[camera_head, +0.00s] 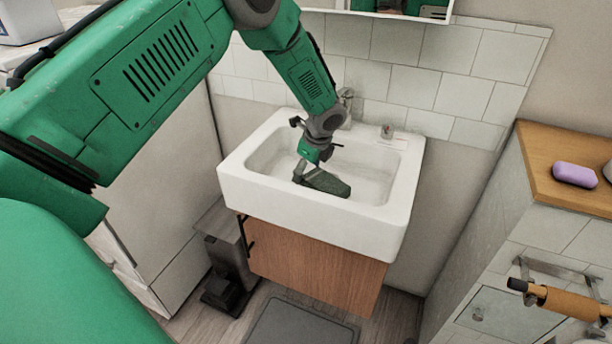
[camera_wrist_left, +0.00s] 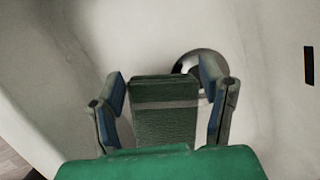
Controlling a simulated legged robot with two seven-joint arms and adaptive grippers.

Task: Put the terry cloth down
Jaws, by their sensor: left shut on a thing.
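The terry cloth (camera_head: 327,183) is a dark green, flat piece in the head view, inside the white sink (camera_head: 258,185). It also shows in the left wrist view as a green textured block with a paler band (camera_wrist_left: 165,118). My left gripper (camera_head: 306,168) reaches down into the basin and is shut on the cloth. In the left wrist view its fingers (camera_wrist_left: 163,110) stand on both sides of the cloth. Behind the cloth the round metal drain (camera_wrist_left: 200,68) is partly hidden. I cannot tell whether the cloth touches the basin floor. My right gripper is not in view.
A faucet (camera_head: 346,105) stands at the back of the sink. A small item (camera_head: 387,131) lies on its back right rim. A wooden counter (camera_head: 565,140) with a purple soap bar (camera_head: 575,174) is at the right. A grey mat (camera_head: 298,325) lies on the floor below.

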